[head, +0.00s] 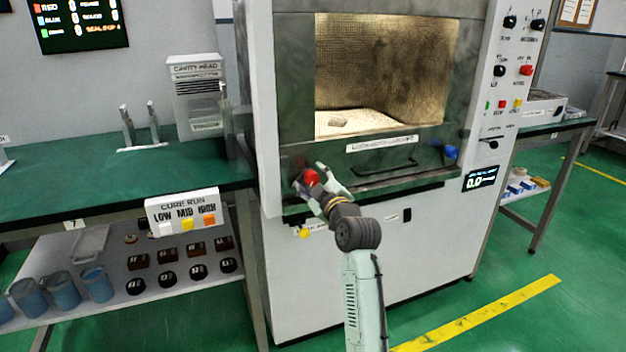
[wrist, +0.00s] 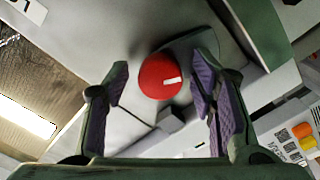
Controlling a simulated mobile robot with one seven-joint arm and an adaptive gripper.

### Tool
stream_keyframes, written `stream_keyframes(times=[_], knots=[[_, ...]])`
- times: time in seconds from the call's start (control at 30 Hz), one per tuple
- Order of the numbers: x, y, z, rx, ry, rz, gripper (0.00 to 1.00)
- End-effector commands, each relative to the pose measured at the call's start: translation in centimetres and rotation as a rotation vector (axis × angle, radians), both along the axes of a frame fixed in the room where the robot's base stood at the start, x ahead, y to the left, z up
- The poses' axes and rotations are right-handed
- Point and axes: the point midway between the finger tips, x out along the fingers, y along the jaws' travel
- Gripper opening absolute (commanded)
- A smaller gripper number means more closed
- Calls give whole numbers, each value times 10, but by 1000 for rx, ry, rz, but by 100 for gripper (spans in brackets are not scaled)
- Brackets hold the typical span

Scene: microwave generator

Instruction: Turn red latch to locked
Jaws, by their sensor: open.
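The red latch (head: 311,177) is a round red knob on the lower left of the microwave generator's front, below the lit cavity. In the wrist view the red latch (wrist: 160,76) shows a short white mark on the right part of its face. My gripper (head: 325,187) is at the latch in the head view. In the wrist view my gripper (wrist: 160,85) is open, with one purple-padded finger on each side of the knob. Gaps show between the pads and the knob, so I see no clear contact.
A blue knob (head: 450,152) sits at the right of the same front panel, with a dark handle (head: 385,168) between. A yellow knob (head: 304,233) is below my gripper. The green bench (head: 60,190) is at left, with a CURE RUN button box (head: 183,212) at its edge.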

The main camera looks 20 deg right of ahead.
Motion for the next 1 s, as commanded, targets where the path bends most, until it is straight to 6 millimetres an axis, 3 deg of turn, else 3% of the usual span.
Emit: stream_keyframes(times=[0.07, 0.77, 1.0], knots=[[0, 0, 0, 0, 0, 0, 51], [0, 0, 0, 1, 0, 0, 5], [0, 0, 0, 15, 1, 1, 3]])
